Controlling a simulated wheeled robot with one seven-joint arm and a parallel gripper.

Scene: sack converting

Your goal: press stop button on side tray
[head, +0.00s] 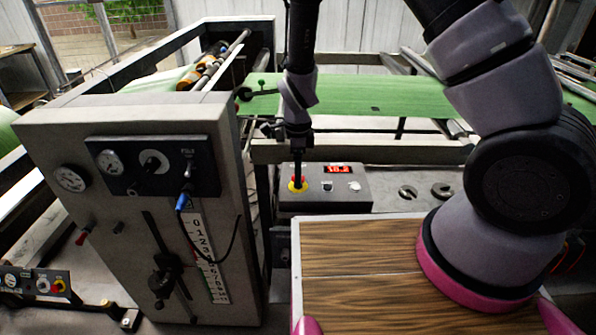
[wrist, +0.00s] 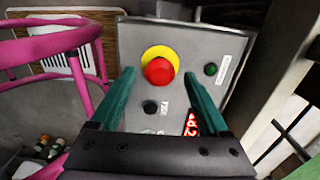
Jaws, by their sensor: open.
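The stop button is a red mushroom knob on a yellow ring (wrist: 159,70), in the upper middle of the wrist view. It sits on a grey control box (head: 325,197) with a lit red display. In the head view the yellow ring (head: 298,186) shows at the box's left end, and my gripper hides part of the button. My gripper (wrist: 151,78) is open and empty, its two green fingers on either side of the button in the wrist view. In the head view my gripper (head: 298,172) points down over the button. I cannot tell whether it touches the button.
A green button (wrist: 211,69) and a dark knob (wrist: 150,107) are on the same box. A tall grey gauge cabinet (head: 130,215) stands to the left. Green sheet material (head: 380,98) runs behind. Two slotted weights (head: 408,192) lie to the right.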

